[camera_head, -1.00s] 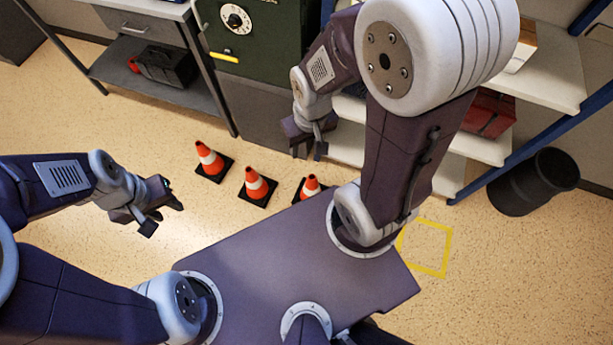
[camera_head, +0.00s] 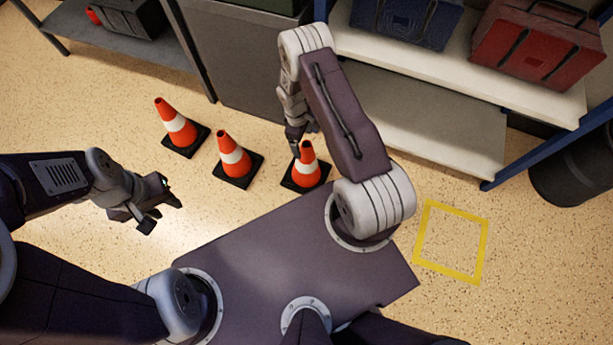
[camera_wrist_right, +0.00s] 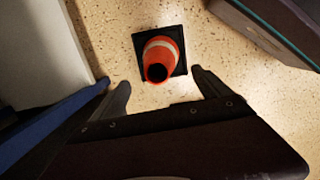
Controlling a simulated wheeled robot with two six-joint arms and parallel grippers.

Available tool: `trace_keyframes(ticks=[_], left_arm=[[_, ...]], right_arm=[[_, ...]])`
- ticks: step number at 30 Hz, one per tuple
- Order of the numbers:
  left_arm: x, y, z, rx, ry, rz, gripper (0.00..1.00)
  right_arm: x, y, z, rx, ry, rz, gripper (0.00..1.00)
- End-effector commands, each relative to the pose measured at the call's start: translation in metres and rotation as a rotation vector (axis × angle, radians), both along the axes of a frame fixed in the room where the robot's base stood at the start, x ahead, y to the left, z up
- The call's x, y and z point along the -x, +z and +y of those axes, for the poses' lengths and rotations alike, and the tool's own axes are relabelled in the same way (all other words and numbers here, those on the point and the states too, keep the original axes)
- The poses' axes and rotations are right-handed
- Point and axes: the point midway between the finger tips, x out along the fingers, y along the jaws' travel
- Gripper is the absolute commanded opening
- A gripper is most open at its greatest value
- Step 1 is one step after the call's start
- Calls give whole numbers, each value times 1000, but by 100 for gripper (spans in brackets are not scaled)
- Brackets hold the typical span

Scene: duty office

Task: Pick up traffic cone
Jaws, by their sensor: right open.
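Three orange traffic cones with white bands and black square bases stand upright in a row on the floor: a left cone (camera_head: 178,126), a middle cone (camera_head: 233,158) and a right cone (camera_head: 307,168). My right gripper (camera_head: 297,143) is above and beside the right cone, close to its tip in the head view. In the right wrist view one cone (camera_wrist_right: 161,60) shows from above, beyond and between the open fingers (camera_wrist_right: 162,92), with nothing held. My left gripper (camera_head: 160,205) is over the floor left of the cones, its fingers apart and empty.
A yellow taped square (camera_head: 451,242) lies empty on the floor at right. A shelf unit (camera_head: 430,115) stands behind, holding a red case (camera_head: 535,45) and a blue case (camera_head: 405,18). A dark bin (camera_head: 575,170) is at far right. A grey cabinet (camera_head: 250,60) stands behind the cones.

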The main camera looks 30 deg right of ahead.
Motion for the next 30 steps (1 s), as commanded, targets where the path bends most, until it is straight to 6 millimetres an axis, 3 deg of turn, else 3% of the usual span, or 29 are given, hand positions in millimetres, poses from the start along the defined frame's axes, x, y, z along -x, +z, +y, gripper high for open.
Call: trace_keyframes(ticks=[2, 9, 14, 22, 29, 30], left_arm=[[0, -1, 0, 0, 0, -1, 36], [0, -25, 0, 0, 0, 0, 36], [0, -26, 0, 0, 0, 0, 36], [0, -61, 0, 0, 0, 0, 36], [0, -58, 0, 0, 0, 0, 36], [0, -58, 0, 0, 0, 0, 36]], right_arm=[[0, -2, 0, 0, -1, 0, 88], [4, -38, -3, 0, -2, 0, 88], [5, -41, -4, 0, -2, 0, 88], [12, -87, -13, 0, -3, 0, 88], [12, -86, -13, 0, -3, 0, 88], [12, -86, -13, 0, -3, 0, 79]])
